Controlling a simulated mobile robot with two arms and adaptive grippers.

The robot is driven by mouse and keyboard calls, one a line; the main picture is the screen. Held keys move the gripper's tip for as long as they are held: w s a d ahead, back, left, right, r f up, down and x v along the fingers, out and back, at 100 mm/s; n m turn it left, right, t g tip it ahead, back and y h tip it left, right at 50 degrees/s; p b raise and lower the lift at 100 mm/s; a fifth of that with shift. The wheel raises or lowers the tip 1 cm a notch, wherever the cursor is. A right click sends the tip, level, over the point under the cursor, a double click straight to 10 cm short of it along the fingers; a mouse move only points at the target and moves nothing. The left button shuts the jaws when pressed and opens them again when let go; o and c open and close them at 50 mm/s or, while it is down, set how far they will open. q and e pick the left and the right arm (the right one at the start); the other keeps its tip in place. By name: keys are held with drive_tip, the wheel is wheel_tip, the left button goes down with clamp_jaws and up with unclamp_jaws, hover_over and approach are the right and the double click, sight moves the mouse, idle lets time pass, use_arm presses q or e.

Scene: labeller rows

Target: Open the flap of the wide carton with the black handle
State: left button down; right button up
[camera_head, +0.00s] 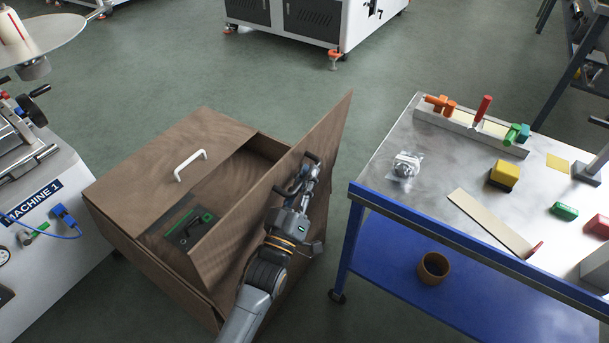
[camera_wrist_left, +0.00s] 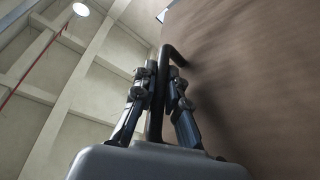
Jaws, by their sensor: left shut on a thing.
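The wide brown carton (camera_head: 150,256) stands on the floor at left centre in the head view. Its right flap (camera_head: 328,126) is raised and stands steeply tilted, leaving that side of the carton open. The other flap (camera_head: 160,172), with a white handle (camera_head: 190,164), lies flat and closed. My left gripper (camera_head: 306,180) is at the outer face of the raised flap, shut on the black handle (camera_head: 312,156). In the left wrist view the two fingers (camera_wrist_left: 158,92) close around the black handle (camera_wrist_left: 172,52) beside the brown flap (camera_wrist_left: 245,80). My right gripper is in neither view.
Inside the carton a dark item with green parts (camera_head: 190,228) shows. A metal-topped cart (camera_head: 400,205) with tools stands close on the right of the flap. A machine (camera_head: 45,215) stands close on the left. Green floor is clear behind the carton.

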use_arm(q)
drive_tip(key=c, duration=1.4)
unclamp_jaws()
drive_tip(key=shift+o, duration=0.2)
drive_tip(key=shift+s+f, duration=0.15)
drive_tip(key=v, duration=1.1)
drive_tip(key=shift+s+a, duration=0.2)
drive_tip(key=shift+s, duration=0.1)
